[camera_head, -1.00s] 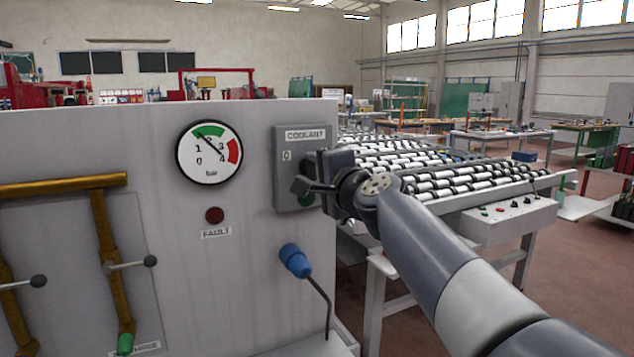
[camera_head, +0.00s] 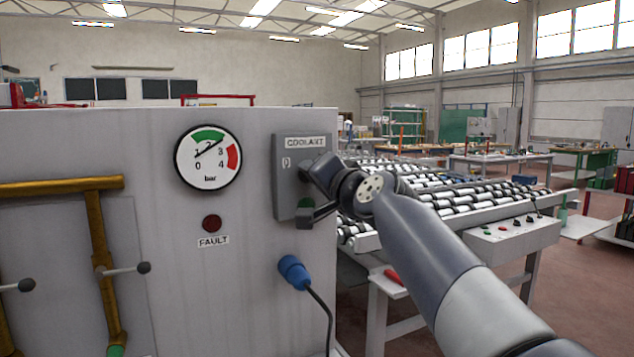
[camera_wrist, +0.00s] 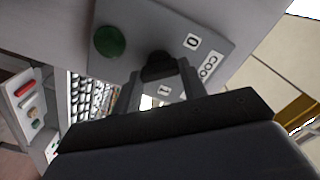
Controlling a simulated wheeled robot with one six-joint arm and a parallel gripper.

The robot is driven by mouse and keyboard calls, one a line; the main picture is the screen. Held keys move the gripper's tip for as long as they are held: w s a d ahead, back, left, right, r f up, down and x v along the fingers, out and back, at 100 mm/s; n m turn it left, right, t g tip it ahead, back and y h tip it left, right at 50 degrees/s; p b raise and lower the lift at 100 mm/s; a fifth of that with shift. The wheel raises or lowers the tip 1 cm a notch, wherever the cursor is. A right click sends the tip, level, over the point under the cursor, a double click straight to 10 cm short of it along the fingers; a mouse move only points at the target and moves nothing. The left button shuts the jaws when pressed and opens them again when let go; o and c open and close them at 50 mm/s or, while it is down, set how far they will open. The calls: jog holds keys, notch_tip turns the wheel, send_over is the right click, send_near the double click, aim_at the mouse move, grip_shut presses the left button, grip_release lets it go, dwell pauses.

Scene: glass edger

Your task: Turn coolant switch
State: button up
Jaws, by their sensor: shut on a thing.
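The coolant switch is a grey box (camera_head: 285,190) marked COOLANT, on the right end of the grey panel. In the head view my gripper (camera_head: 305,193) is at the box's right side and hides the knob and part of the face. The wrist view shows the dark knob (camera_wrist: 157,66) between the two fingers of my gripper (camera_wrist: 158,78), which is shut on it. A 0 label (camera_wrist: 192,41) sits beside the knob. Another small label shows between the fingers, its text hard to read. A green button (camera_wrist: 108,41) is on the same face.
A pressure gauge (camera_head: 208,157) and a dark red FAULT lamp (camera_head: 211,223) are left of the box. A blue plug (camera_head: 293,271) with a cable is below it. Brass pipes (camera_head: 100,230) stand at far left. A roller conveyor (camera_head: 450,195) lies behind my arm.

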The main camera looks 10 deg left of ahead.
jog(key=shift+f, duration=0.15)
jog(key=o, duration=1)
jog(key=b+v, duration=0.2)
jog(key=v, duration=0.8)
jog(key=shift+s+d+b, duration=0.2)
jog(key=shift+s+b, duration=0.1)
jog(key=shift+s, duration=0.05)
jog(key=p+x, duration=0.2)
jog(key=x, duration=0.9)
jog(key=shift+p, duration=0.4)
jog(key=shift+s+d, duration=0.1)
